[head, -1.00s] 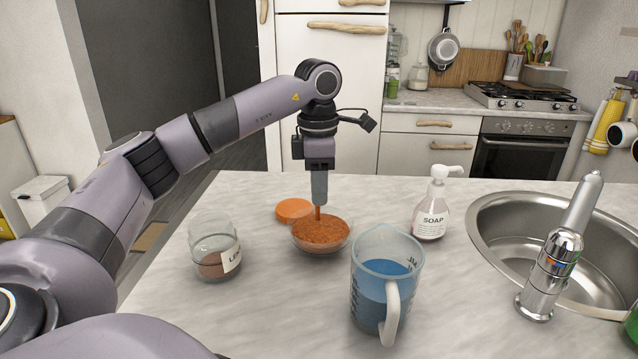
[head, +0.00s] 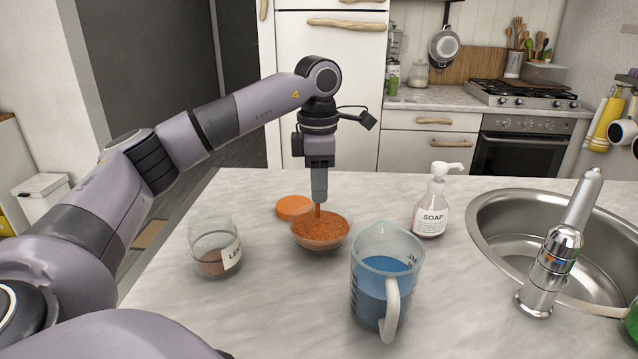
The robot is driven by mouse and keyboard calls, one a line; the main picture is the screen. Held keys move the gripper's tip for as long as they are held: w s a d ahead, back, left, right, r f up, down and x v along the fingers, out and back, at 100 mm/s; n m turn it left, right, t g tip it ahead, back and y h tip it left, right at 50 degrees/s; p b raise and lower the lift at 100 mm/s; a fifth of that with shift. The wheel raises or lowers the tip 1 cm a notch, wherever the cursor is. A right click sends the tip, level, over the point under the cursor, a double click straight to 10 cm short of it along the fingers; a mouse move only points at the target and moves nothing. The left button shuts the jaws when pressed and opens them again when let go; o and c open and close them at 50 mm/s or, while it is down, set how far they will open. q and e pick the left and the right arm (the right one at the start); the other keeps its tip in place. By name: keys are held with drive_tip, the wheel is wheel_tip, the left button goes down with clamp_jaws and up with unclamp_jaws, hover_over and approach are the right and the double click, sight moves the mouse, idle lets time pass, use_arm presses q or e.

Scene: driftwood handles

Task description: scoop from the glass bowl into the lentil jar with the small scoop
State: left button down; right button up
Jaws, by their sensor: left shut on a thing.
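The glass bowl (head: 322,244) stands on the counter, heaped with orange-brown lentils. My left gripper (head: 319,200) points straight down above it and is shut on the small scoop (head: 317,211). Only a short orange-brown piece of the scoop's handle shows; its lower end is hidden in or behind the lentils. The lentil jar (head: 214,247) stands upright and open to the left of the bowl, with a partly visible label and a shallow layer of brown contents. My right gripper is not in view.
An orange lid (head: 294,207) lies just behind the bowl. A measuring jug (head: 385,283) of blue liquid stands front right of the bowl. A soap bottle (head: 431,213) and the sink (head: 500,240) are farther right. The counter between jar and bowl is clear.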

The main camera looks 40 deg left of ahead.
use_arm(q)
drive_tip(key=shift+r, duration=0.1)
wheel_tip(320, 180, up, 3)
drive_tip(key=p, duration=0.3)
drive_tip(key=shift+r, duration=2.85)
wheel_tip(320, 180, up, 6)
